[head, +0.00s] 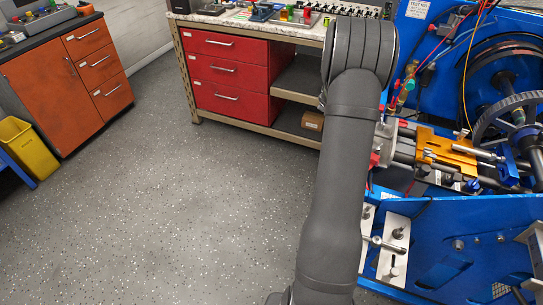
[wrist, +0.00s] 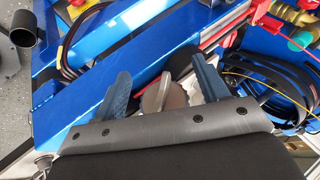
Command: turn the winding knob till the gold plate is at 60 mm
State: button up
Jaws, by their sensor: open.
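The gold plate (head: 440,147) sits on the rods of the blue dyno rig at the right of the head view. No millimetre scale can be read there. My gripper (wrist: 161,68) shows in the wrist view with its two blue-grey fingers apart. A rounded silver-grey piece (wrist: 165,96) stands between the fingers, apparently the winding knob, partly hidden by the gripper's body. I cannot tell whether either finger touches it. In the head view my arm hides the gripper and this piece.
The blue frame (head: 450,235) of the rig fills the lower right. Wires and hoses hang near the rig. A red drawer bench (head: 228,72) stands behind, with an orange cabinet (head: 70,85) and yellow bin (head: 27,150) at left. The floor between is clear.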

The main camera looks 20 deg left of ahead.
jog(key=shift+w+r+t, duration=0.1)
jog(key=shift+t, duration=1)
jog(key=shift+w+m+t, duration=0.1)
jog(key=shift+m+t, duration=0.2)
jog(key=shift+t, duration=0.3)
jog(key=shift+t+h, duration=0.3)
jog(key=shift+w+r+m+t, duration=0.1)
jog(key=shift+m+t, duration=0.15)
jog(key=shift+t, duration=0.5)
jog(key=shift+w+r+m+t, duration=0.1)
jog(key=shift+m+t, duration=0.15)
jog(key=shift+t, duration=0.5)
jog(key=m+t+h, duration=0.1)
jog(key=t, duration=0.1)
jog(key=r+m+t, duration=0.1)
jog(key=t, duration=0.2)
jog(key=shift+h, duration=0.4)
jog(key=v, duration=1.7)
jog(key=w+a+f+n+g+y, duration=0.1)
jog(key=a+f+n+g+y, duration=0.3)
jog(key=a, duration=0.6)
jog(key=w+a+f+n+g+y, duration=0.2)
jog(key=a+f+n+g+y, duration=0.2)
jog(key=a+f+n+y, duration=0.3)
jog(key=shift+a+f+n, duration=1)
jog(key=shift+a+n, duration=0.5)
jog(key=shift+n, duration=0.7)
